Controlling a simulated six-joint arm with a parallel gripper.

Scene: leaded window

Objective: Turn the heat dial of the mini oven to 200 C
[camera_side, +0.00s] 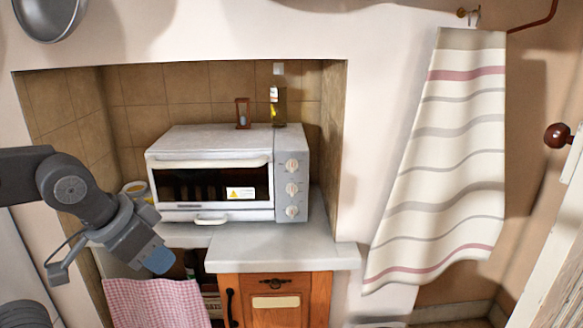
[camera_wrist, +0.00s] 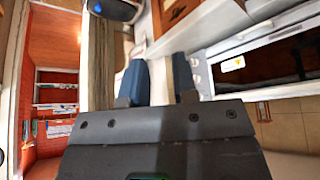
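The white mini oven (camera_side: 215,137) stands on a counter in a tiled alcove, its door shut. Its grey right-hand panel carries three round dials in a column: top (camera_side: 291,166), middle (camera_side: 291,188) and bottom (camera_side: 291,211). The dial markings are too small to read, so I cannot tell which is heat or its setting. My gripper (camera_side: 158,259) is at the lower left in the side view, apart from the oven and the dials. In the wrist view its two blue fingertips (camera_wrist: 158,80) stand apart with nothing between them. The oven door (camera_wrist: 280,60) shows there at the right.
An hourglass (camera_side: 242,112) and an oil bottle (camera_side: 278,98) stand on the oven. A yellow-and-white mug (camera_side: 137,190) is left of it. A striped towel (camera_side: 440,150) hangs at the right. A checked cloth (camera_side: 157,302) hangs below the counter (camera_side: 285,252), whose front is clear.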

